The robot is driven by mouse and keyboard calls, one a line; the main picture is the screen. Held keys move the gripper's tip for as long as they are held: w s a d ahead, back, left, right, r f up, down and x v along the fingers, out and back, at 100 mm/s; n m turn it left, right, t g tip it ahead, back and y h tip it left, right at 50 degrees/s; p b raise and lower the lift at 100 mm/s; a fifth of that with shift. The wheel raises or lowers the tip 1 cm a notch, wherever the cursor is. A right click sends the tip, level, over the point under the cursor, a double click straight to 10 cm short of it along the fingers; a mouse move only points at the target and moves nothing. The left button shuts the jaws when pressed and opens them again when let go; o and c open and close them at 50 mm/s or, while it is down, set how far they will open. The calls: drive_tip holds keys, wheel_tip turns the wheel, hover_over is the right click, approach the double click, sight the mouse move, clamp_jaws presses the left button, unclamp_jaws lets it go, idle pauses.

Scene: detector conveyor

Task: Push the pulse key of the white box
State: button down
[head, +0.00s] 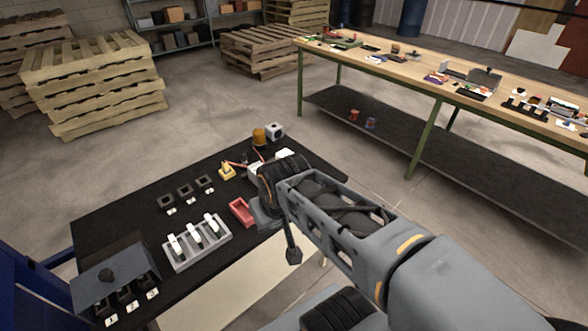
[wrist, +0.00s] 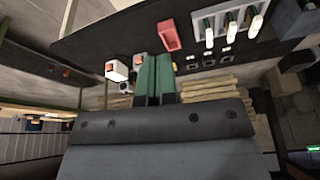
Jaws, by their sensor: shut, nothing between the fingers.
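A white box (wrist: 119,72) with a small orange-red patch on its face shows just left of my fingers in the wrist view; I cannot tell whether that patch is the pulse key. In the head view a white box (head: 285,154) shows partly behind my arm, and its key cannot be made out. My gripper (wrist: 154,57) shows two green fingers close together, empty and apart from the box in the picture. Its fingertips are hidden by my own arm in the head view.
The black tabletop holds a red tray (head: 241,212), a grey rack (head: 205,253) with white pieces, a yellow piece (head: 227,173), an orange cylinder (head: 259,136) and a grey-white cube (head: 275,130). A grey box (head: 107,278) stands front left. A wooden workbench (head: 430,75) is at right.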

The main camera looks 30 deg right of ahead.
drive_tip(key=w+d+f+m+t+y+p, duration=0.1)
drive_tip(key=w+d+f+m+y, duration=0.15)
drive_tip(key=w+d+m, duration=0.4)
drive_tip(key=w+d+f+m+t+y+p, duration=0.15)
drive_tip(key=w+f+m, duration=0.25)
drive_tip(key=w, duration=0.6)
drive_tip(key=w+d+f+m+t+h, duration=0.1)
drive_tip(key=d+f+m, duration=0.3)
drive_tip(key=d, duration=0.3)
drive_tip(key=w+d+f+m+h, duration=0.1)
drive_tip(key=d+f+m, duration=0.3)
drive_tip(key=d+f, duration=0.2)
drive_tip(key=d+f+m+t+h, duration=0.1)
drive_tip(key=d+f+m+h, duration=0.1)
drive_tip(key=d+f+m, duration=0.3)
drive_tip(key=shift+w+d+f+t, duration=0.1)
drive_tip(key=shift+w+d+t, duration=0.1)
drive_tip(key=shift+d, duration=0.6)
drive_tip(key=shift+w+d+t, duration=0.15)
drive_tip(key=shift+w+d, duration=0.05)
drive_tip(key=shift+d, duration=0.55)
